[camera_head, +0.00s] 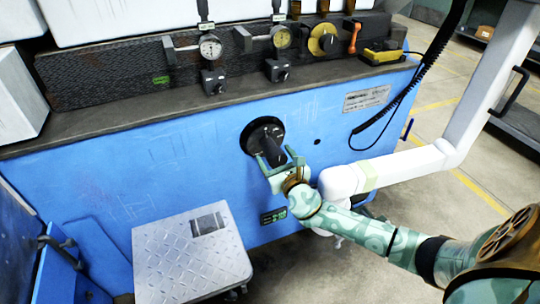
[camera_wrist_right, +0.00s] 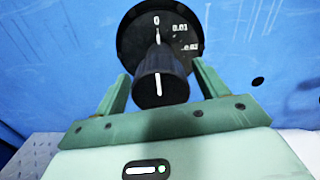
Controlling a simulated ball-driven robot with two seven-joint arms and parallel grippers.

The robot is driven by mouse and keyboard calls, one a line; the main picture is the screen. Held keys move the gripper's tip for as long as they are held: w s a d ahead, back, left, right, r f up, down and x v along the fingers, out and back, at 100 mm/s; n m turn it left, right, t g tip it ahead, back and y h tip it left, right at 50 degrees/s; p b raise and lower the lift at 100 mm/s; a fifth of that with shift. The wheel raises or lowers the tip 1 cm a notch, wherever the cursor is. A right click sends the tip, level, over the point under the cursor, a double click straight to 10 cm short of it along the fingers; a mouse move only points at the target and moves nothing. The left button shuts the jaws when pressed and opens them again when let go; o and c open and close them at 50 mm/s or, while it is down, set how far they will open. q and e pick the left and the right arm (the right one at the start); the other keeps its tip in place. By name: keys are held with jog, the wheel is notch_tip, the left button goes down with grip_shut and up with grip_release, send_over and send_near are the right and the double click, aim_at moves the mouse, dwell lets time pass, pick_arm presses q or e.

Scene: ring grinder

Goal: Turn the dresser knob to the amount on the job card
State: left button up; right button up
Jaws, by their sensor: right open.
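The black dresser knob (camera_head: 271,150) sits on a round black dial on the front of the blue machine. In the right wrist view the knob (camera_wrist_right: 160,80) has a white pointer line in line with the 0 mark on the dial (camera_wrist_right: 135,40). Marks of 0.01 and a partly hidden one are to the right. My right gripper (camera_head: 276,156) is open, with its green fingers on either side of the knob; I cannot tell whether they touch it. It also shows in the right wrist view (camera_wrist_right: 161,70). My left gripper is out of view. No readable job card shows.
A grey diamond-plate step (camera_head: 170,262) stands on the floor below left. A white jointed arm and black coiled cable (camera_head: 430,58) are at right.

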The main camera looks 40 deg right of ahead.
jog(key=shift+b+x, duration=0.3)
jog(key=shift+x, duration=0.8)
jog(key=shift+w+d, duration=0.1)
jog(key=shift+w, duration=0.2)
jog(key=c, duration=1)
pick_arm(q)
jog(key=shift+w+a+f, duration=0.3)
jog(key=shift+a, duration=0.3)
pick_arm(e)
jog(key=shift+o, duration=0.2)
